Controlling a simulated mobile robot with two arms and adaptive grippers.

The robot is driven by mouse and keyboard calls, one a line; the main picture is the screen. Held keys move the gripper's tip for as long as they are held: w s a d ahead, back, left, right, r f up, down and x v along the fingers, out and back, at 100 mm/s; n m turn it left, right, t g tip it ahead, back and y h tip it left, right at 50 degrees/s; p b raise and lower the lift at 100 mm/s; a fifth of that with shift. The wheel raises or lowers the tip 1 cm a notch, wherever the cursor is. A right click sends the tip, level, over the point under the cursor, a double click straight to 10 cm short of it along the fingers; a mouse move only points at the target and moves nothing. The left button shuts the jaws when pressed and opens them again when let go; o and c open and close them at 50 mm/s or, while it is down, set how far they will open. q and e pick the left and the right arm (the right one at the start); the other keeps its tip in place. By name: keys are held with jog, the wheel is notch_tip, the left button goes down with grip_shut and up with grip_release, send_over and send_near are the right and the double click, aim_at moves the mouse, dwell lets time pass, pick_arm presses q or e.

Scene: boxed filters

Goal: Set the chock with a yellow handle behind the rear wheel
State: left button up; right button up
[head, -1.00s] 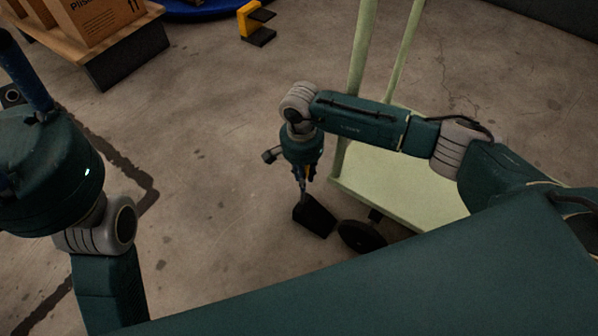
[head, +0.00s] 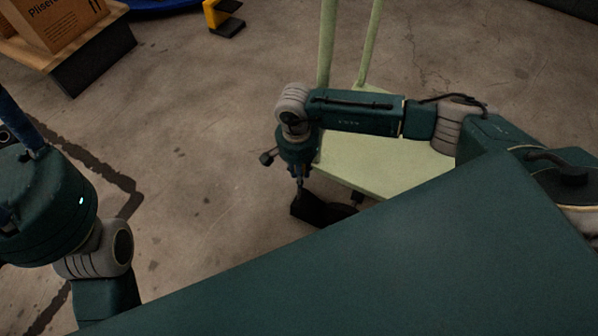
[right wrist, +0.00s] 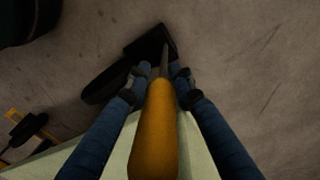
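The chock is a black wedge (head: 306,207) on a thin stem with a yellow-orange handle (right wrist: 154,130). My right gripper (head: 299,180) points down, its fingers shut around the handle, seen from above in the right wrist view (right wrist: 157,84). The chock is at or just above the floor; I cannot tell which. A dark wheel (head: 341,211) of the pale green cart (head: 375,165) is close beside the wedge, partly hidden by my body. In the right wrist view, wheel (right wrist: 108,84) and wedge (right wrist: 150,43) overlap; contact is unclear. My left gripper (head: 22,125) shows only partly at the left edge.
The cart's upright posts (head: 327,45) rise behind my right arm. A yellow and black piece (head: 214,15) stands on the floor at the back. The floor left of the chock is clear.

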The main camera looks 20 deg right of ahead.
jog(key=o, duration=0.4)
jog(key=shift+r, duration=0.1)
jog(key=shift+o, duration=0.2)
jog(key=r, duration=1.2)
jog(key=shift+w+a, duration=0.1)
jog(key=shift+w, duration=0.25)
jog(key=shift+s+f, duration=0.1)
